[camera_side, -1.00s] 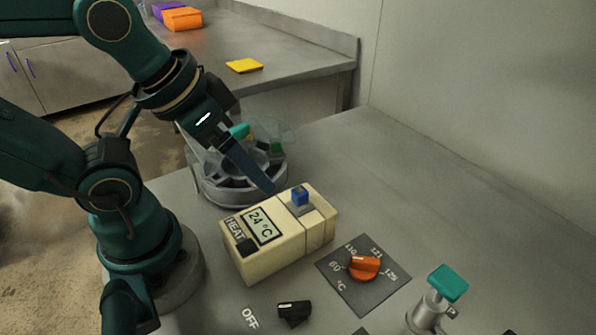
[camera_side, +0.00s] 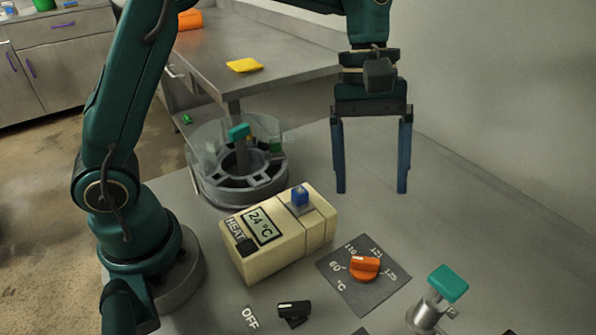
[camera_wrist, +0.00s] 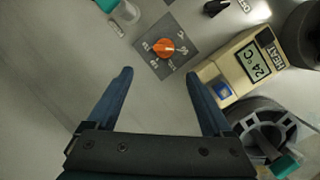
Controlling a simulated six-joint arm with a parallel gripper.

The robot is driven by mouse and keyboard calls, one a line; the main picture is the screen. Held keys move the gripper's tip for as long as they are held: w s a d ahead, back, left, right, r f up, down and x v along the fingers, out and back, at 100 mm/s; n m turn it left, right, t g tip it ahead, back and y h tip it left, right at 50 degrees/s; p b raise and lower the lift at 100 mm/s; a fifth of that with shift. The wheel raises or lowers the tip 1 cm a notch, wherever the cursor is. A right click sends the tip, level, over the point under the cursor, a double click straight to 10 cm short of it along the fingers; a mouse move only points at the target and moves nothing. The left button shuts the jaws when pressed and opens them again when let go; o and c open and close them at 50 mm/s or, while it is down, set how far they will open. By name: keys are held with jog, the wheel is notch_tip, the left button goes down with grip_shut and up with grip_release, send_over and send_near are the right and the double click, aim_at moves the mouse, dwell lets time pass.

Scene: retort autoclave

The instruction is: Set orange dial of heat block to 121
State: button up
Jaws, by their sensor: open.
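The orange dial (camera_side: 365,266) sits on a dark grey square plate (camera_side: 352,297) with white temperature marks and "°C". The cream heat block (camera_side: 282,262) stands to its left; its display (camera_side: 261,226) reads 24 °C, and a blue-capped piece (camera_side: 299,196) sits in its top. My gripper (camera_side: 372,190) is open and empty, pointing down, above and behind the dial. In the wrist view the dial (camera_wrist: 164,47) lies ahead of and between my open fingertips (camera_wrist: 162,75), apart from them. The exact mark the dial points at is hard to read.
A black knob (camera_side: 293,309) beside an "OFF" label lies in front of the heat block. A teal-topped metal fitting (camera_side: 440,292) stands right of the dial plate. A round clear-walled rotor (camera_side: 238,168) stands behind the block. The bench right of the gripper is clear.

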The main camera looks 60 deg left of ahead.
jog(key=g, duration=0.2)
send_over(365, 259)
jog(key=w+a, duration=0.2)
notch_tip(365, 259, down, 7)
jog(key=shift+d+f, duration=0.1)
jog(key=shift+d, duration=0.05)
jog(key=shift+x, duration=2.8)
jog(key=shift+s, duration=0.15)
jog(key=shift+c, duration=0.3)
grip_shut()
